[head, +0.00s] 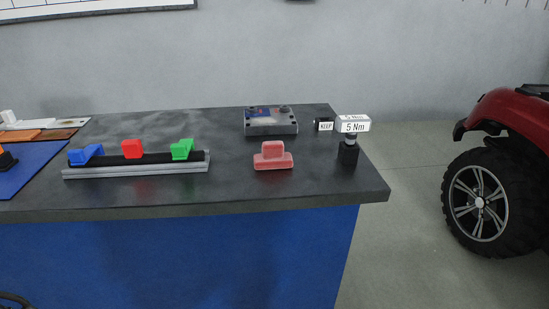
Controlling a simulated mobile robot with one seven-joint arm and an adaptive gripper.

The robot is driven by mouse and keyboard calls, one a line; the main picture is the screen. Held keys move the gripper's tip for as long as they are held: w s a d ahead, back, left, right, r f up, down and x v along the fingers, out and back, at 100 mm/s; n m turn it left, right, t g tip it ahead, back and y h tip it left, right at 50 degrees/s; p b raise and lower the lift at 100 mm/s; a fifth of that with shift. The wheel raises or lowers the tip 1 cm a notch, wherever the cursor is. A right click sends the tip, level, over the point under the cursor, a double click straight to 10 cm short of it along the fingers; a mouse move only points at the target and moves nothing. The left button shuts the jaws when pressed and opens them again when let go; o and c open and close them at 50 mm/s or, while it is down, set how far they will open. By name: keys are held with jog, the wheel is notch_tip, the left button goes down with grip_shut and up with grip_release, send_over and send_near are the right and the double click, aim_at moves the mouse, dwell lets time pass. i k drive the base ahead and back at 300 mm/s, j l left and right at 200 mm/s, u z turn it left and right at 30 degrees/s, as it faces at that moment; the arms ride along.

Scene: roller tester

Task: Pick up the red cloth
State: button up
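A soft-looking pinkish-red object (273,157) rests on the dark bench top, right of the middle and close to the front edge. It has a wide base and a smaller raised part on top; I take it to be the red cloth, folded or bunched. Nothing touches it. My gripper does not show in the head view.
The dark bench top (240,201) has a blue front. A rail (135,170) with blue, red and green blocks lies left of the cloth. A grey device (270,122) stands behind it. A "5 Nm" tool (348,152) stands right. A red vehicle (510,120) is far right.

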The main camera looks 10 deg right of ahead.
aim_at(273, 156)
jog(key=i+j, duration=0.2)
jog(key=j, duration=0.2)
jog(key=i+j+z, duration=0.1)
jog(key=z, duration=0.35)
jog(key=j+z, duration=0.45)
jog(key=i+l+z, duration=0.1)
jog(key=z, duration=0.65)
jog(key=i+j, duration=0.35)
